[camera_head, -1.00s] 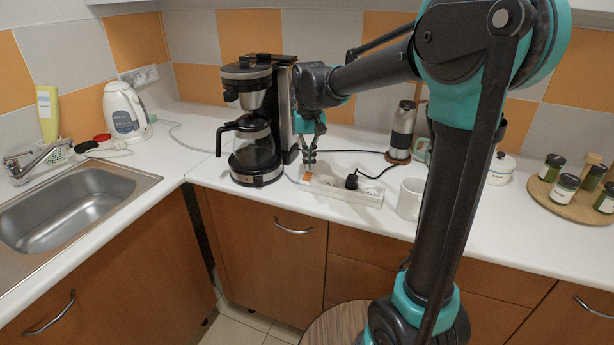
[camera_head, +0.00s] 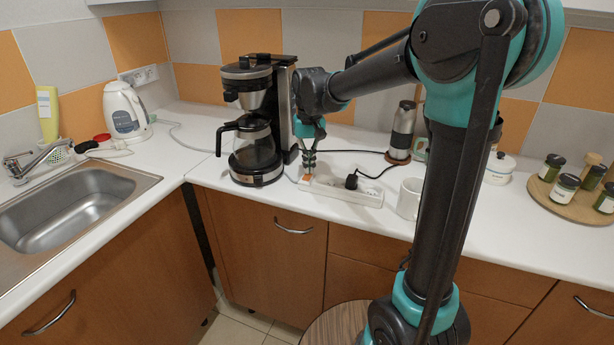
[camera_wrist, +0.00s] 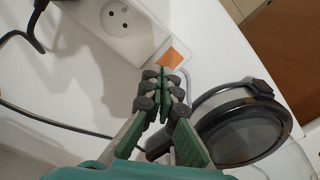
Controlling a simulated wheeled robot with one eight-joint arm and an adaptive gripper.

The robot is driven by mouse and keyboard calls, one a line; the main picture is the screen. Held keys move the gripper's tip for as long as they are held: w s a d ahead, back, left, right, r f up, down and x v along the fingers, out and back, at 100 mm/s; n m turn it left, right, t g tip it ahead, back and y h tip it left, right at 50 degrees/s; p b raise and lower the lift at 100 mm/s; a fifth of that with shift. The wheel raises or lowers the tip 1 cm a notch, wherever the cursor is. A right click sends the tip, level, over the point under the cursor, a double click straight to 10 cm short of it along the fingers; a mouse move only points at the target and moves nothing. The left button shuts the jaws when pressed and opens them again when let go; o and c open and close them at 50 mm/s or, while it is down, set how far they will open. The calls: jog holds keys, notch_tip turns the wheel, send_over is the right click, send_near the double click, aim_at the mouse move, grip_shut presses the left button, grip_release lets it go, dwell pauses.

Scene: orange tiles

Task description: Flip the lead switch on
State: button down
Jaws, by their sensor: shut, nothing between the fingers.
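The lead is a white power strip (camera_head: 345,190) lying on the counter to the right of the coffee maker. Its orange switch (camera_head: 307,177) is at the strip's left end. In the wrist view the orange switch (camera_wrist: 172,59) sits beside a round socket of the strip (camera_wrist: 118,22). My gripper (camera_head: 309,169) is shut and empty, pointing down at the switch end. In the wrist view the fingertips (camera_wrist: 163,78) are right by the switch's edge; I cannot tell whether they touch it. The switch's tilt is too small to tell.
The coffee maker (camera_head: 257,120) stands close to the left of my gripper, its jug (camera_wrist: 240,122) near the fingers. A black plug (camera_head: 352,181) is in the strip. A white mug (camera_head: 409,198) stands to the right.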

jog(key=shift+f, duration=0.3)
jog(key=shift+r, duration=3.55)
